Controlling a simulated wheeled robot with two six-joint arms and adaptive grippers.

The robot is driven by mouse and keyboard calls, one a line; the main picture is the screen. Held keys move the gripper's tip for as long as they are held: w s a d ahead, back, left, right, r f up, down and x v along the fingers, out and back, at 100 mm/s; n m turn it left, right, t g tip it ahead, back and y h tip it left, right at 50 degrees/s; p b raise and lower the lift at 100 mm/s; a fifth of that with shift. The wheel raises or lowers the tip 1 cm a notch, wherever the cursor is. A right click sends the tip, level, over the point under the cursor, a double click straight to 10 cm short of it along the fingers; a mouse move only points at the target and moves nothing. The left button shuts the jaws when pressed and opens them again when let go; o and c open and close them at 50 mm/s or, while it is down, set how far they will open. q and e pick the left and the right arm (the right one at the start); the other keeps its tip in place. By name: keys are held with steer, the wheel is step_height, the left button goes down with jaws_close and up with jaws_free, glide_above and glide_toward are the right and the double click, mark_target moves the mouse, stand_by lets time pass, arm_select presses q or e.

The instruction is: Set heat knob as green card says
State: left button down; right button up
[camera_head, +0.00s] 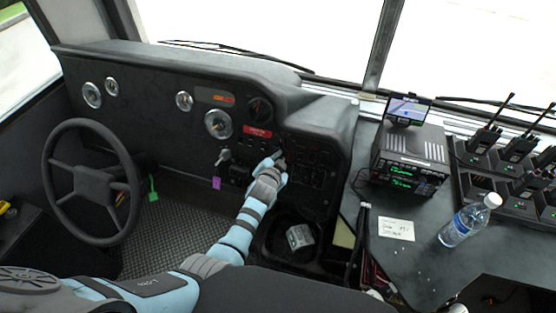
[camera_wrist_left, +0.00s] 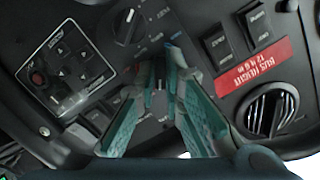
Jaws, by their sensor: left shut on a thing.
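My left gripper (camera_head: 279,157) reaches the right part of the black dashboard. In the left wrist view its two fingers (camera_wrist_left: 165,66) are closed on a small dark knob on the panel, mostly hidden between the fingertips. The knob's label and setting cannot be read. Another dark knob (camera_wrist_left: 128,24) with a white pointer line sits above and left of the fingers. A green card (camera_head: 153,189) hangs low, just right of the steering wheel, its writing too small to read. My right gripper is not in view.
The steering wheel (camera_head: 92,180) stands at the left. A purple tag (camera_head: 216,183) hangs below a key. Rocker switches (camera_wrist_left: 216,41) and a round vent (camera_wrist_left: 270,111) surround the fingers. A water bottle (camera_head: 470,221) and radios stand on the right counter.

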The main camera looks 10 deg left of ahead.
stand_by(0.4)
arm_select(q)
steer(key=c, duration=1.7)
jaws_free()
